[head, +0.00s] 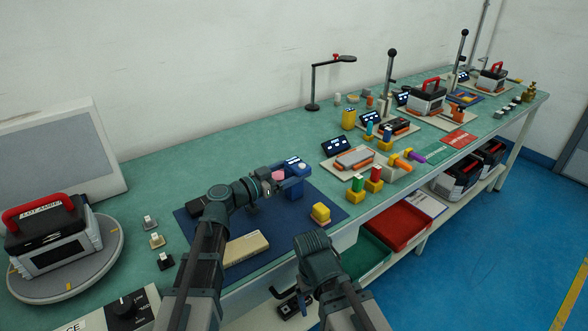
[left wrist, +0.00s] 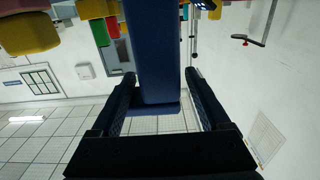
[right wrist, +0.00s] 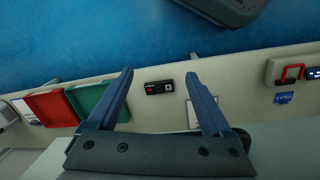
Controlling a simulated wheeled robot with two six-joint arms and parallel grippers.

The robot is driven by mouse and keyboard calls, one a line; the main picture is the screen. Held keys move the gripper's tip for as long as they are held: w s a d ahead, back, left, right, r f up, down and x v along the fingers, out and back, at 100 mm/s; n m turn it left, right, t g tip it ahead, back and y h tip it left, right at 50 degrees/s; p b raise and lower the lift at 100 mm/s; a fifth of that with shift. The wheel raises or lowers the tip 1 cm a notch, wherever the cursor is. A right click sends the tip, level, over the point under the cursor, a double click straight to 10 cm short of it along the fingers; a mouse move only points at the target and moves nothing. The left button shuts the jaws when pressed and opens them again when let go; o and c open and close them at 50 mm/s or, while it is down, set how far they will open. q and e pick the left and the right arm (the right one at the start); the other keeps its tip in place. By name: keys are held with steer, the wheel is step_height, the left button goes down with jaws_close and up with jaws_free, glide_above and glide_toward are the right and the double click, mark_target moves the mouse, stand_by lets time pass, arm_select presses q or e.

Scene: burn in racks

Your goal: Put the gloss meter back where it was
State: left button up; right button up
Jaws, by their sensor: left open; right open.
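A blue device with a small lit display (head: 294,167), which I take to be the gloss meter, stands at the back right of the dark blue mat (head: 212,228). My left gripper (head: 287,180) is at this device. In the left wrist view the blue body (left wrist: 156,50) passes between the open fingers of the left gripper (left wrist: 161,73); I cannot tell whether they touch it. My right gripper (right wrist: 159,74) is open and empty, off the front edge of the bench, pointing down. In the head view its fingers are mostly hidden behind its wrist.
A turntable (head: 100,272) holding a red-handled case (head: 48,238) stands at left. Green (head: 366,258) and red (head: 402,226) trays are on the lower shelf. Fixtures and coloured blocks crowd the bench at right.

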arm_select(q)
steer(key=shift+s+d+f, duration=0.2)
steer(key=shift+s+f, duration=0.15)
steer(key=shift+s, duration=0.1)
steer(key=shift+r+p, duration=0.2)
steer(key=shift+p, duration=0.2)
steer(key=shift+w+r+p, duration=0.2)
steer(key=shift+r+p, duration=0.2)
steer(key=shift+p, duration=0.15)
steer(key=v, duration=1.2)
steer(key=shift+w, duration=0.25)
steer(key=shift+a, duration=0.1)
